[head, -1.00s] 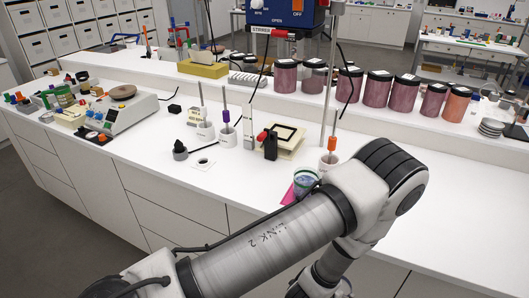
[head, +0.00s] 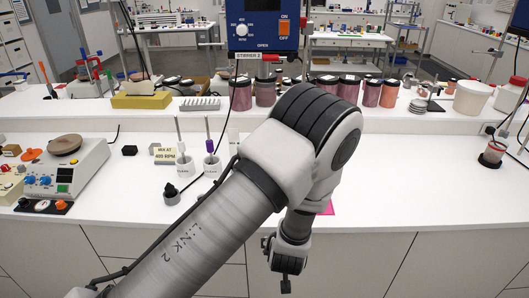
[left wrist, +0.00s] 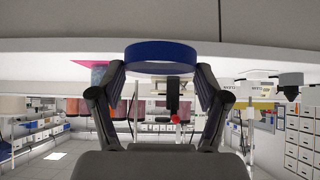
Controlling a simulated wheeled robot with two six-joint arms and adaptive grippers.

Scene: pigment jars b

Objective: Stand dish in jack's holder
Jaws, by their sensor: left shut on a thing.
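My left gripper (head: 285,283) hangs in front of the counter's front edge, below my arm. In the left wrist view its fingers (left wrist: 160,76) are shut on the sides of a round blue dish (left wrist: 160,58), seen nearly edge-on. The dish is not visible in the head view. A dark platform-like stand (head: 434,103) is at the back right, on the raised shelf; I cannot tell whether it is the jack, and I cannot make out a holder on it. My right gripper is not in view.
A pink sheet (head: 327,208) shows partly behind my arm. Stirring pots (head: 212,168) and a hotplate (head: 66,163) stand on the left. Several pigment jars (head: 371,92) line the shelf. The counter right of my arm is mostly clear.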

